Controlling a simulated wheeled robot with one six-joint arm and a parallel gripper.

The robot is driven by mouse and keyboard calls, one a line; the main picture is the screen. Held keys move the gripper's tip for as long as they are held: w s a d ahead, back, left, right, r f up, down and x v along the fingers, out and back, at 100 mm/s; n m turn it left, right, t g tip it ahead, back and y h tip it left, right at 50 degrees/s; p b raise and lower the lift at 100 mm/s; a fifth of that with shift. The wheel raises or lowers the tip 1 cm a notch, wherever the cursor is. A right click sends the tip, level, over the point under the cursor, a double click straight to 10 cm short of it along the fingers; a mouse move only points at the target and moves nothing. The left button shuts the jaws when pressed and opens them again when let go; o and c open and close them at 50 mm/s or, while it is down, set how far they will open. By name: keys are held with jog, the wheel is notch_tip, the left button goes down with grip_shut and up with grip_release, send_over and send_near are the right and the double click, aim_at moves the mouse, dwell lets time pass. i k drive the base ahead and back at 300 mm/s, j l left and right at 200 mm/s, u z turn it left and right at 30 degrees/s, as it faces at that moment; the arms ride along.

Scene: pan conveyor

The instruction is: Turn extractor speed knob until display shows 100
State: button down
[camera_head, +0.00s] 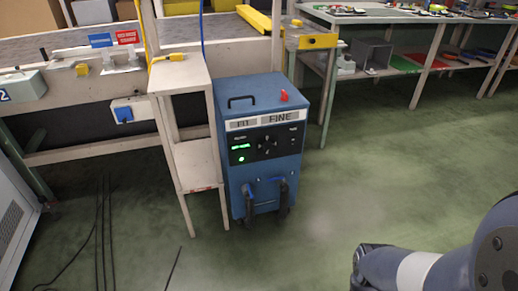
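The extractor (259,160) is a blue upright box on the floor, near the middle of the view. Its top has a black handle and a small red part. My arm enters at the lower right, well apart from the extractor. The gripper's fingers cannot be made out.
A narrow pale wooden stand (180,78) with a yellow tool on top stands close beside the extractor's left. Conveyor framing runs behind. A workbench (395,16) stands at the back right. Black cables lie on the floor at left. The green floor before the extractor is clear.

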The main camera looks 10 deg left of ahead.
aim_at(268, 147)
jog(key=i+u, duration=0.2)
jog(key=u, duration=0.25)
jog(key=i+l+u, duration=0.2)
jog(key=u, duration=0.25)
jog(key=i+l+u, duration=0.15)
jog(key=u, duration=0.25)
